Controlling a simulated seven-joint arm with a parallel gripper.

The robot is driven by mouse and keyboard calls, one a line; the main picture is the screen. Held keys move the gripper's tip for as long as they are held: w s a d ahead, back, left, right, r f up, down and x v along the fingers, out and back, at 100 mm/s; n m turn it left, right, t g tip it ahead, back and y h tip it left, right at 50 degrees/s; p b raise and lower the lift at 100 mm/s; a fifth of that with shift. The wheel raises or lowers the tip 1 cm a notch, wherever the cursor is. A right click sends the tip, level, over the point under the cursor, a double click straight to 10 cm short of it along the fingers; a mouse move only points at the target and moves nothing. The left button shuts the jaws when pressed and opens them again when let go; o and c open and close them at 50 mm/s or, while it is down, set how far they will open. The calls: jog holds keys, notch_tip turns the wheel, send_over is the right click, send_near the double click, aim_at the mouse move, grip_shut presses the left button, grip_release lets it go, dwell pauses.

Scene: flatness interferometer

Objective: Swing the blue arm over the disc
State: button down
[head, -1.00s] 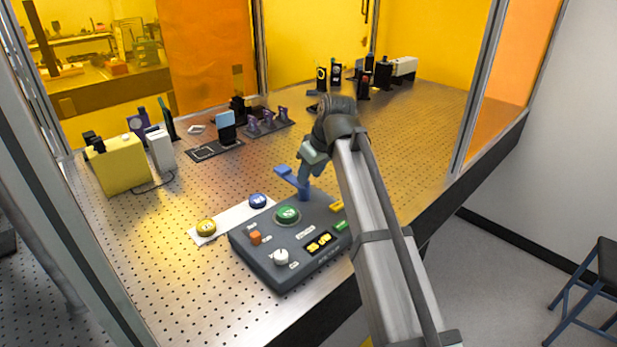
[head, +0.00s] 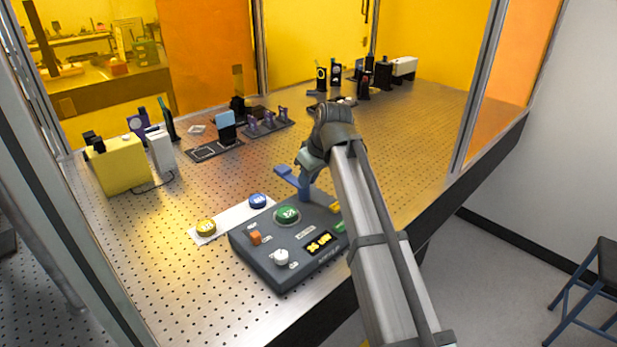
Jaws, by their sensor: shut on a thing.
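The blue arm (head: 287,174) is a short flat bar on a blue upright post (head: 304,191) at the back edge of the dark grey control box (head: 283,266). It points back and left, away from the green disc (head: 287,214) on the box's top. My gripper (head: 309,173) is at the post, shut on the blue arm near its post end. Its fingertips are small and partly hidden, so the exact grip is hard to see. A yellow disc (head: 206,227) and a blue disc (head: 257,201) lie on a white strip (head: 232,219) left of the box.
The box also carries an orange switch (head: 255,238), a white knob (head: 281,256) and a lit display (head: 319,242). Optics stand farther back, with a yellow unit (head: 123,168) at left.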

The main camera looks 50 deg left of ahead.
jog(key=shift+w+n, duration=0.1)
jog(key=shift+n, duration=0.2)
dwell(0.4)
jog(key=n, duration=0.1)
jog(key=n+g, duration=0.1)
jog(key=n, duration=0.1)
jog(key=shift+w+a+n+g, duration=0.1)
jog(key=shift+w+n+g, duration=0.2)
jog(key=shift+w, duration=0.05)
jog(key=n, duration=0.2)
jog(key=n+g, duration=0.1)
jog(key=shift+w+a+n+h, duration=0.2)
jog(key=shift+w+n+h, duration=0.05)
jog(key=shift+n+h, duration=0.15)
jog(key=n, duration=0.1)
jog(key=n+g+h, duration=0.1)
jog(key=n, duration=0.2)
jog(key=shift+w+a, duration=0.2)
jog(key=shift+a, duration=0.05)
jog(key=shift+a+n+g+h, duration=0.15)
jog(key=shift+n+h, duration=0.25)
jog(key=shift+n, duration=0.5)
jog(key=shift+a+n+g+h, duration=0.15)
jog(key=shift+n+h, duration=0.25)
jog(key=shift+n, duration=0.5)
jog(key=shift+d, duration=0.1)
jog(key=c, duration=1.1)
grip_release()
jog(key=shift+c, duration=0.2)
